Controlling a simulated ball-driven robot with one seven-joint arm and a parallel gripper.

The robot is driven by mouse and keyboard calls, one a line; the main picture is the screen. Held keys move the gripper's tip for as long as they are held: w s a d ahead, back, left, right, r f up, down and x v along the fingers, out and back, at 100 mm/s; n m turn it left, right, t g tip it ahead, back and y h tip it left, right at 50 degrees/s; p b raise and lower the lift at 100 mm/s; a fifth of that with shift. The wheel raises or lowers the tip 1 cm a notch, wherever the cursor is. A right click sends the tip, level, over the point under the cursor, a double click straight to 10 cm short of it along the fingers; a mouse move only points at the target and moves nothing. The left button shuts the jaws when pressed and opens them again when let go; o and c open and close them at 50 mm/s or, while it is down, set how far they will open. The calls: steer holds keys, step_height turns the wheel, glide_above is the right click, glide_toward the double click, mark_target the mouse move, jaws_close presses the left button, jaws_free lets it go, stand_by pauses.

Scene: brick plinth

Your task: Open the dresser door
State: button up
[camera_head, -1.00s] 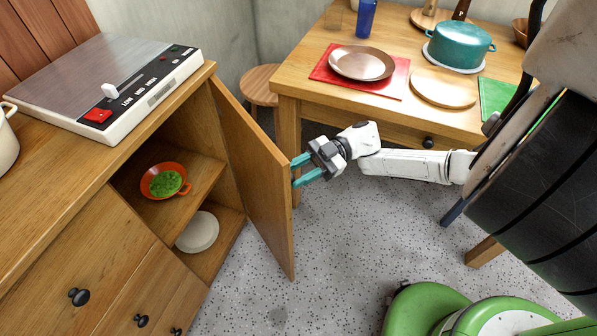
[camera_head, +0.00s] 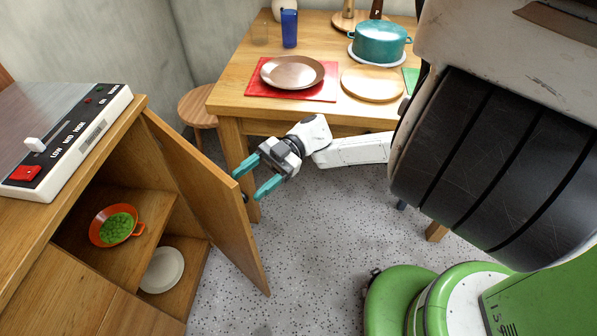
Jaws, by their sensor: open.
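The dresser door (camera_head: 203,197) stands swung wide open at the right of the wooden dresser (camera_head: 63,225), and the inside of the cabinet shows. A small dark knob (camera_head: 245,197) shows at the door's outer edge. My gripper (camera_head: 252,178) is open beside the door's free edge, with its teal fingers pointing left toward it. One finger is near the upper edge and the other is lower, to the right of the knob. Nothing shows between the fingers. I cannot tell whether a finger touches the door.
An orange pan (camera_head: 100,232) of green food and a white plate (camera_head: 162,270) are on the cabinet shelves. A hot plate (camera_head: 75,150) sits on top. A wooden table (camera_head: 232,103) and stool (camera_head: 197,108) stand behind. Speckled floor (camera_head: 310,235) is free in front.

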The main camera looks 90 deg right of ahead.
steer(key=s+a+r+p, duration=0.2)
steer(key=s+a+r, duration=0.2)
steer(key=s+r, duration=0.4)
steer(key=shift+s+a, duration=0.35)
steer(key=shift+s, duration=1.35)
steer(key=shift+c, duration=0.2)
